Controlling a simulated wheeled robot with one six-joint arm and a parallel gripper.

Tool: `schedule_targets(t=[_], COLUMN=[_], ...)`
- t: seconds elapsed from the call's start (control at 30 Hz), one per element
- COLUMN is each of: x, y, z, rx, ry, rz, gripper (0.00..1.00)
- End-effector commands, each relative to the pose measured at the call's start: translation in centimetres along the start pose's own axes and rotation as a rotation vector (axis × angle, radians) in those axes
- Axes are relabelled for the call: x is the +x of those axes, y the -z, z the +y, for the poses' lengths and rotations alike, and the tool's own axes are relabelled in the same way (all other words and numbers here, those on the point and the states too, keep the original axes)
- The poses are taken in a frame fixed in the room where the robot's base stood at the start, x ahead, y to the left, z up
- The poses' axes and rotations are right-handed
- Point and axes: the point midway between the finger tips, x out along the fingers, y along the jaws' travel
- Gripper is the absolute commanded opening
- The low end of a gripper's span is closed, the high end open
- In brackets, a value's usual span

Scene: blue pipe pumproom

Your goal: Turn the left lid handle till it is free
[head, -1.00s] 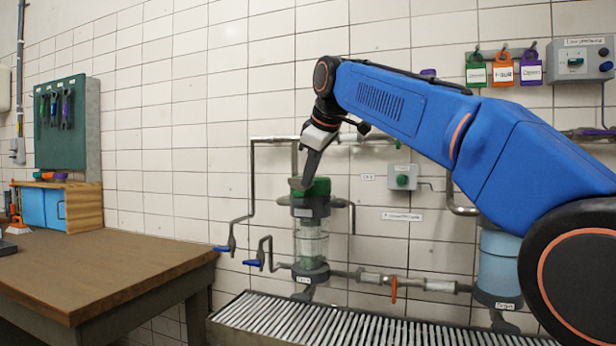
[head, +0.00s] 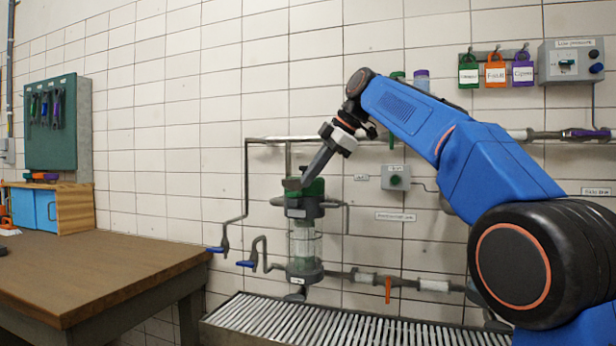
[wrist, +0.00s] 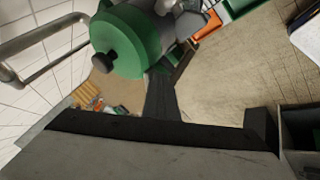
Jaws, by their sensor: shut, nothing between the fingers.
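The clear filter housing (head: 305,243) stands on the left of the pipe run in the head view. A green lid (head: 315,187) sits on top, above a dark grey collar (head: 304,208) with a stub on each side. My gripper (head: 294,186) is shut and empty, slanting down from the right, its tip at the lid's upper left. In the wrist view a green round part (wrist: 128,38) with a dark knob (wrist: 104,62) shows beyond my finger (wrist: 161,92). I cannot tell whether the finger touches it, nor which part is the left lid handle.
A wooden table (head: 90,265) stands at the left. A grey pipe (head: 246,185) with blue valve levers (head: 246,264) runs left of the housing. A control box (head: 395,178) is on the wall to the right. A slatted grate (head: 350,325) lies below.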

Motion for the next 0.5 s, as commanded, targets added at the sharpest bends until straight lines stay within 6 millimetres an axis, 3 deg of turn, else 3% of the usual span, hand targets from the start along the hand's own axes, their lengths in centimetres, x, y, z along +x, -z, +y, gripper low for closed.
schedule_targets(t=[0.27,0.5], x=[0.06,0.12], y=[-0.17,-0.30], z=[0.20,0.35], rx=[-0.022,-0.159], ry=[0.013,0.086], rz=[0.012,0.085], gripper=[0.00,0.00])
